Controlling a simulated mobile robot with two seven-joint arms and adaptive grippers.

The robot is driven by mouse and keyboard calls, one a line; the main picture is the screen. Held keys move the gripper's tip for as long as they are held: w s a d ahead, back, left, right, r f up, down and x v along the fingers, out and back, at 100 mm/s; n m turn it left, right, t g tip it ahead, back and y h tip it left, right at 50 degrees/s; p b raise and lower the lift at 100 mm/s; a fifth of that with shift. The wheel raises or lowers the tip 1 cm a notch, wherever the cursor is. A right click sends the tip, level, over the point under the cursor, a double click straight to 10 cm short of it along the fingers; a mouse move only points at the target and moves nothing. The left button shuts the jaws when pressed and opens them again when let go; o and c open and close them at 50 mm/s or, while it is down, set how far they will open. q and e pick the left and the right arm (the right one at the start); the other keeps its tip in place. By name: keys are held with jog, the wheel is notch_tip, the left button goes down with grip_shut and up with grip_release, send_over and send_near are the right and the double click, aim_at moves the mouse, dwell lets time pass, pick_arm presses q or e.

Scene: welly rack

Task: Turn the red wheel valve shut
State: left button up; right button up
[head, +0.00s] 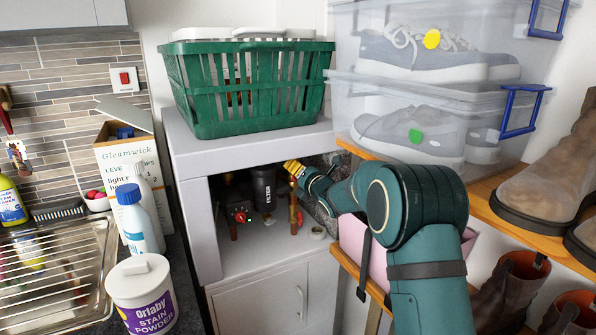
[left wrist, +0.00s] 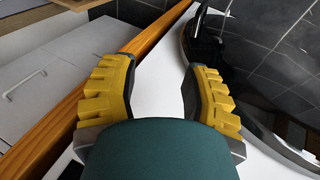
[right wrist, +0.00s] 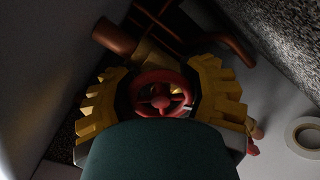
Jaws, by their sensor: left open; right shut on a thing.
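The red wheel valve (right wrist: 160,94) shows in the right wrist view between the two yellow fingers of my right gripper (right wrist: 163,92). The fingers are closed on its rim from both sides. A brass body and a copper pipe (right wrist: 115,37) lie behind it. In the head view my right gripper (head: 294,168) reaches into the dim open recess under the counter; I cannot make out the held wheel there. My left gripper (left wrist: 160,95) is open and empty in its wrist view, above a white surface, and out of the head view.
In the recess are a black filter (head: 263,188), another red fitting (head: 240,215) to its left, and a tape roll (right wrist: 305,137). A green basket (head: 247,88) stands on top. The orange shelf (head: 480,195) with boots and clear boxes is close to my right arm.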

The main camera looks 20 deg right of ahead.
jog(key=shift+f, duration=0.35)
jog(key=o, duration=1.1)
jog(key=shift+s, duration=0.1)
jog(key=shift+o, duration=1.2)
jog(key=shift+r, duration=0.2)
jog(key=shift+s, duration=0.1)
jog(key=s, duration=1.1)
jog(key=shift+s+d, duration=0.35)
jog(key=shift+s, duration=0.05)
jog(key=shift+c, duration=0.4)
